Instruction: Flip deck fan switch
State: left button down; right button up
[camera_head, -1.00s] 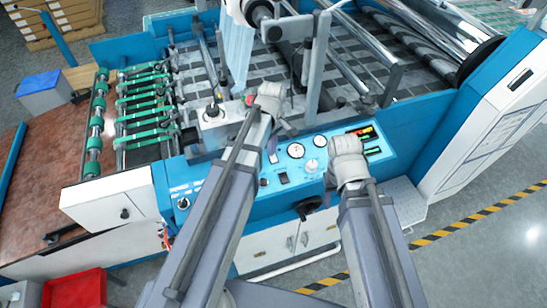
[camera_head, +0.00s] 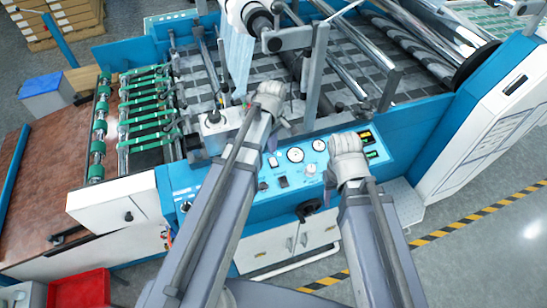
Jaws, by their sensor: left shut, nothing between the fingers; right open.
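The blue control panel (camera_head: 300,183) runs along the front of the laminating machine. It carries two round gauges, a pale knob (camera_head: 311,169), and small dark switches such as this one (camera_head: 283,181). I cannot read labels, so I cannot tell which is the deck fan switch. My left gripper (camera_head: 281,122) is shut and empty above the panel's back edge; its fingers are mostly hidden by the wrist. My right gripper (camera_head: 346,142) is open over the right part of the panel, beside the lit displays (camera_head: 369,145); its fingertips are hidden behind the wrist. My arms cover parts of the panel.
Green-ringed rollers (camera_head: 143,108) stand at the left. Metal bars and rollers rise behind the panel. A white cabinet (camera_head: 480,130) stands at the right, a red bin (camera_head: 78,289) at lower left. A yellow-black floor stripe (camera_head: 450,233) crosses the lower right.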

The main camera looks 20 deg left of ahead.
aim_at(272, 159)
pick_arm(q)
notch_tip(272, 159, up, 3)
jog(key=p, duration=0.2)
jog(key=shift+r+p, duration=0.1)
jog(key=shift+p, duration=0.2)
jog(key=shift+s+d, duration=0.2)
jog(key=s+d+f+m+b, duration=0.1)
jog(key=s+m, duration=0.1)
jog(key=s+d+f+m+b, duration=0.1)
jog(key=d+m, duration=0.1)
jog(key=s+d+f+m+b, duration=0.1)
jog(key=s+d+m, duration=0.1)
jog(key=shift+s+f, duration=0.2)
jog(key=shift+s, duration=0.1)
jog(key=s+d+f+m+y+b, duration=0.1)
jog(key=s+d+f+m+b, duration=0.2)
jog(key=s+d+m, duration=0.2)
jog(key=shift+s+m+b, duration=0.35)
jog(key=shift+s+m, duration=1.3)
jog(key=shift+m, duration=1.15)
jog(key=shift+f, duration=0.1)
